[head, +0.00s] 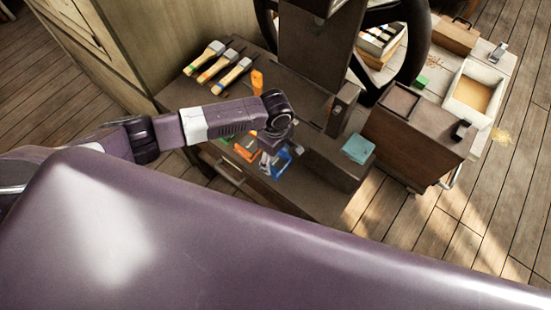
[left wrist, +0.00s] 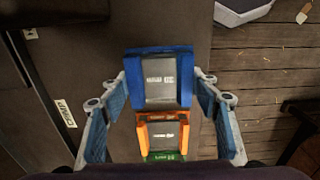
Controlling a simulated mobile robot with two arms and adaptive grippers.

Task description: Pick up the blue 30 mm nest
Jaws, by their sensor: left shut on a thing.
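The blue nest (left wrist: 128,82) is a blue block with a grey, lettered middle; its lettering is too small to read surely. My left gripper (left wrist: 160,88) is shut on it, one blue-padded finger at each side. An orange nest (left wrist: 142,137) and a green nest (left wrist: 162,156) show below it in the left wrist view. In the head view my left gripper (head: 275,165) points down over the bench front, beside the orange nest (head: 246,150). Blue shows at its fingers there, but I cannot separate nest from pads. My right gripper is in neither view.
The dark press column (head: 315,50) and handwheel (head: 418,45) stand behind the gripper. Several brushes (head: 228,72) and an orange block (head: 257,82) are on the bench. A teal box (head: 358,148) sits to the right, near a dark cabinet (head: 415,135).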

